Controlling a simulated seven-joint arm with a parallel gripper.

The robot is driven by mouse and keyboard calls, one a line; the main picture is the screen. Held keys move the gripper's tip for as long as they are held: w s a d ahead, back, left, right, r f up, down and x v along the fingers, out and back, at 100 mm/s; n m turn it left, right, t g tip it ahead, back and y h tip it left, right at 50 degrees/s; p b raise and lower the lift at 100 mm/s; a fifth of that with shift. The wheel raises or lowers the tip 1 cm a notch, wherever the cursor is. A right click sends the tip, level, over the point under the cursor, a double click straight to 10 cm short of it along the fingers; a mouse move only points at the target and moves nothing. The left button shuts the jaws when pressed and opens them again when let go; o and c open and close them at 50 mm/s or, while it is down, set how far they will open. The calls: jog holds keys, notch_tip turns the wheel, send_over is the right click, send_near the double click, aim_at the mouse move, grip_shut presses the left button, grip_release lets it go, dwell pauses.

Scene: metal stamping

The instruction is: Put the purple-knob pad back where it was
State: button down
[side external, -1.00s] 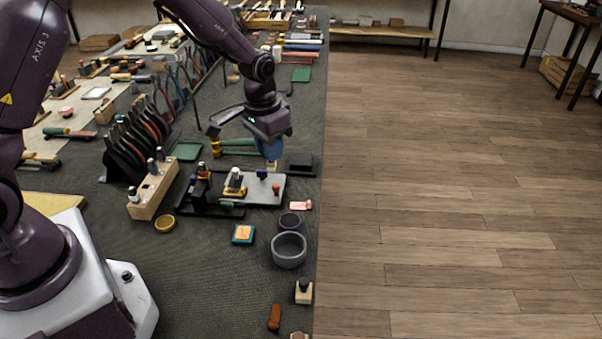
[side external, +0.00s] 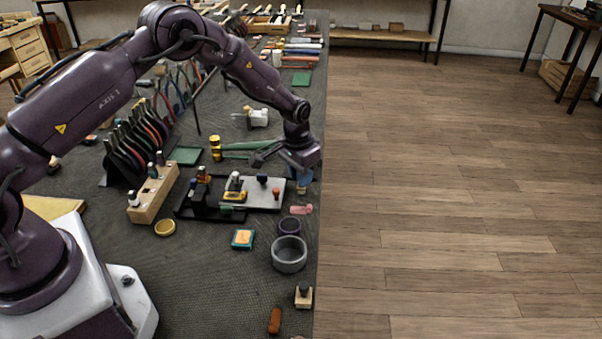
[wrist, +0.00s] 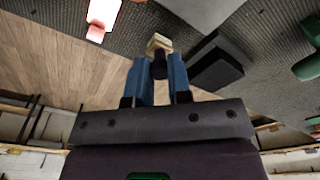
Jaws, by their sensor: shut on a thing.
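My gripper (side external: 299,173) is at the right edge of the bench in the side view, pointing down. Its blue fingers (wrist: 160,82) are shut on the purple knob (wrist: 159,66) of the pad. The pad's pale wooden base (wrist: 159,42) shows beyond the fingertips in the wrist view, and as a small light piece (side external: 302,189) under the fingers in the side view. I cannot tell whether the base touches the bench. A dark block (wrist: 215,65) is close beside the pad in the wrist view; in the side view my gripper hides it.
A pink piece (side external: 301,209) lies just in front of the pad. A grey plate (side external: 263,199) with knobbed tools is to the left. A grey bowl (side external: 289,255), a purple ring-like cup (side external: 290,226) and another knobbed wooden pad (side external: 304,296) are nearer the camera. The floor drops off right.

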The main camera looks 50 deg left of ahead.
jog(key=shift+f, duration=0.15)
jog(key=c, duration=1.1)
grip_release()
jog(key=shift+o, duration=0.2)
